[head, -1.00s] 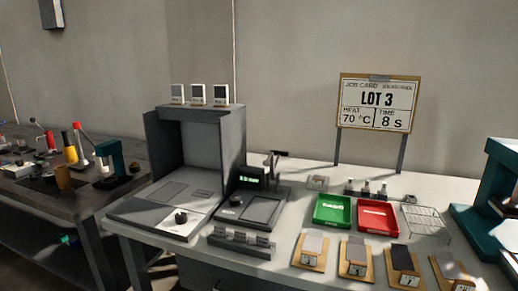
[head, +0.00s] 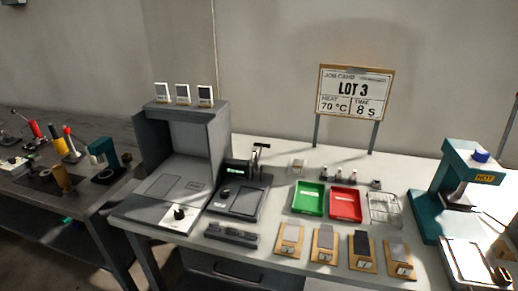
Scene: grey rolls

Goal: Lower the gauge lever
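A dark gauge unit (head: 236,199) stands on the pale bench, just right of the large grey booth. It has a small display with green digits (head: 235,171) and a round knob. A dark lever with a T-shaped black handle (head: 260,147) rises at its back right; the handle is up, above the display. I take this to be the gauge lever. Neither of my grippers is in view.
A grey booth (head: 218,140) stands left of the gauge. Green (head: 308,212) and red (head: 345,218) trays lie to the right, with several wooden-backed samples in front. A teal press (head: 425,205) marked HOT stands far right. A dark side bench (head: 100,205) is at left.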

